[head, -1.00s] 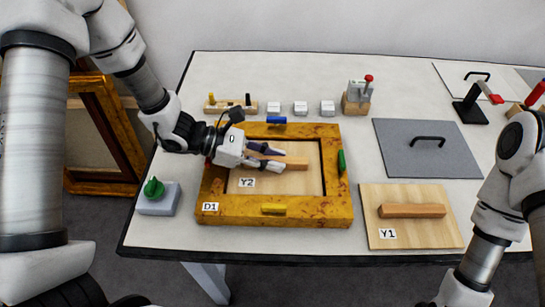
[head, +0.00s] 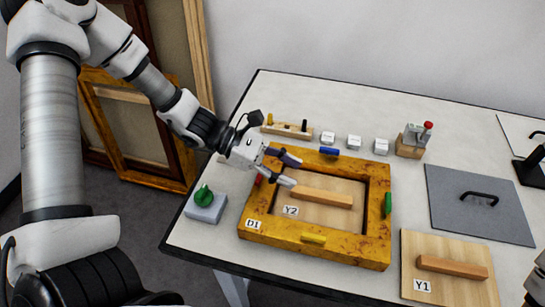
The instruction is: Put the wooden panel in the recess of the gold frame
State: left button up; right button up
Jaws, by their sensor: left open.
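The gold frame (head: 345,246), labelled D1, lies flat on the table. The light wooden panel Y2 (head: 312,218), with a bar handle (head: 327,198), is inside the frame's opening. A dark gap shows along its right side; I cannot tell whether it sits fully flat. A second wooden panel Y1 (head: 424,246), with a similar handle (head: 452,267), lies on the table right of the frame. My left gripper (head: 295,172) is open and empty above the frame's upper left part, fingers pointing right, apart from the Y2 handle. My right gripper is out of view.
Coloured tabs, blue (head: 330,151), green (head: 388,204) and yellow (head: 313,239), sit on the frame. A box with a green knob (head: 205,204) stands left of it. Behind are white blocks (head: 354,142) and a peg rack (head: 287,131). A grey plate (head: 478,215) lies at right.

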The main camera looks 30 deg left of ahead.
pick_arm(q)
jog(key=v, duration=0.1)
jog(key=p+v, duration=0.1)
jog(key=v, duration=0.1)
jog(key=shift+d+r, duration=0.1)
jog(key=shift+r, duration=0.2)
jog(key=shift+s+a+p, duration=0.15)
jog(key=shift+a+p, duration=0.15)
jog(key=shift+a, duration=0.15)
jog(key=shift+f, duration=0.1)
